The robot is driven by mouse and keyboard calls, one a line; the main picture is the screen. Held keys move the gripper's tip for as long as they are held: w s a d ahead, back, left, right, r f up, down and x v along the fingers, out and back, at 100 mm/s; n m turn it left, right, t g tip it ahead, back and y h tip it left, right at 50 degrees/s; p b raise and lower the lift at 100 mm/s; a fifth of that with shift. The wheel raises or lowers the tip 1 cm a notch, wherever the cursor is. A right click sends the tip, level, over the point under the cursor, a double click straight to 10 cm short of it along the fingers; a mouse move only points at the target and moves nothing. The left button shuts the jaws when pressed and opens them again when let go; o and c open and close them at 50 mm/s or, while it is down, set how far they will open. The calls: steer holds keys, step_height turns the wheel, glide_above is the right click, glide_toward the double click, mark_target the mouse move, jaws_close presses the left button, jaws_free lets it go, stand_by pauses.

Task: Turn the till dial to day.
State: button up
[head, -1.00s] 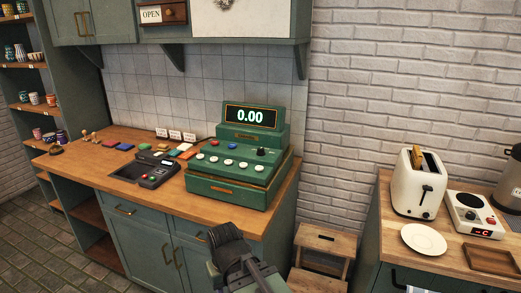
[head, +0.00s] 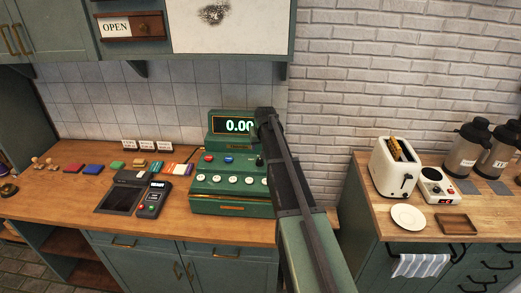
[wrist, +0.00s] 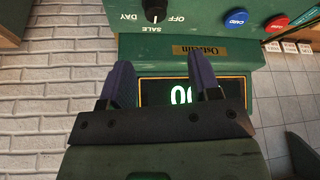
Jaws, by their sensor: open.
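The green till (head: 231,208) stands on the wooden counter, its display reading 0.00. Its black dial (wrist: 155,10) is at the top edge of the wrist view, partly cut off, with SALE, DAY and OFF labels around it. The dial's white mark points towards SALE. The dial also shows in the head view (head: 259,160), close to my arm. My gripper (wrist: 158,62) is open and empty, its two fingers apart over the display side of the till, away from the dial. In the head view my arm hides the till's right part and the gripper's fingers.
A card terminal (head: 152,199) and a dark tray (head: 120,200) lie left of the till. The red button (wrist: 277,23) and blue button (wrist: 237,18) sit beside the dial. A toaster (head: 394,167) stands on the right counter. The brick wall is behind.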

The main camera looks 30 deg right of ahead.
mark_target(260, 160)
steer(key=b+x, duration=0.6)
steer(key=x, duration=0.1)
steer(key=b+x, duration=0.3)
steer(key=b, duration=0.1)
steer(key=shift+s+d+f, duration=0.15)
steer(key=shift+s+f, duration=0.05)
steer(key=shift+f, duration=0.3)
steer(key=shift+r, duration=0.15)
steer(key=c, duration=0.9)
